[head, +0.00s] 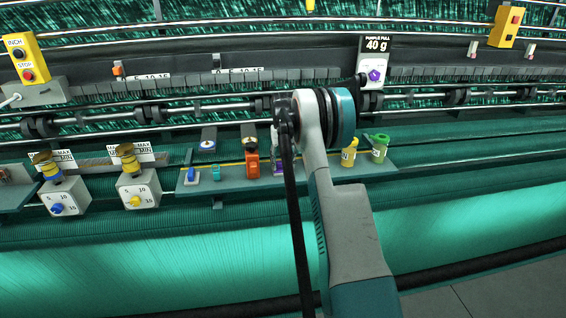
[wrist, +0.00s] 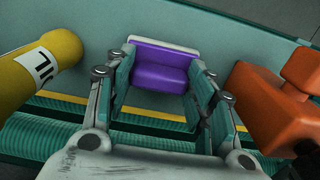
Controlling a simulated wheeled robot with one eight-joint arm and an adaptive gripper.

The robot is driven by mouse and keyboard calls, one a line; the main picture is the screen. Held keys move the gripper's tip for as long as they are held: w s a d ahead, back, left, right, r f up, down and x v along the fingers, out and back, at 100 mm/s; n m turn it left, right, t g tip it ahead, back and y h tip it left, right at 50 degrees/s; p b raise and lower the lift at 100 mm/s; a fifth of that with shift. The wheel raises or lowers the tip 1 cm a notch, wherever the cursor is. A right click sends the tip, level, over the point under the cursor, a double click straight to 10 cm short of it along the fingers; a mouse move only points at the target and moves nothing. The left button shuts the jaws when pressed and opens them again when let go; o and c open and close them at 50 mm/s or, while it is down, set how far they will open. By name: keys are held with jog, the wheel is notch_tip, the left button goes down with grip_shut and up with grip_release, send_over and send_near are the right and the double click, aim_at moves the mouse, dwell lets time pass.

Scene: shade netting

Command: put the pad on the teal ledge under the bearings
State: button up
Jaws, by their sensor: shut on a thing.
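My gripper (wrist: 163,64) is closed around a purple pad (wrist: 160,78) with a pale edge, one finger on each side. In the head view, a small part of the purple pad (head: 281,171) shows beside my arm; my fingertips are hidden there. The teal ledge (head: 228,183) runs along the machine under a shaft with dark bearings (head: 150,112). In the wrist view, the teal ledge (wrist: 215,38) lies behind the pad. I cannot tell whether the pad touches it.
An orange tool (head: 251,164) stands left of the pad; a yellow bottle (head: 349,153) and green bottle (head: 379,147) stand right. A small blue item (head: 191,175) and teal item (head: 216,172) are farther left. The ledge has bare room between the teal and orange items.

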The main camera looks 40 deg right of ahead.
aim_at(283, 162)
jog(key=o, duration=1)
jog(key=shift+c, duration=0.2)
notch_tip(283, 162, up, 12)
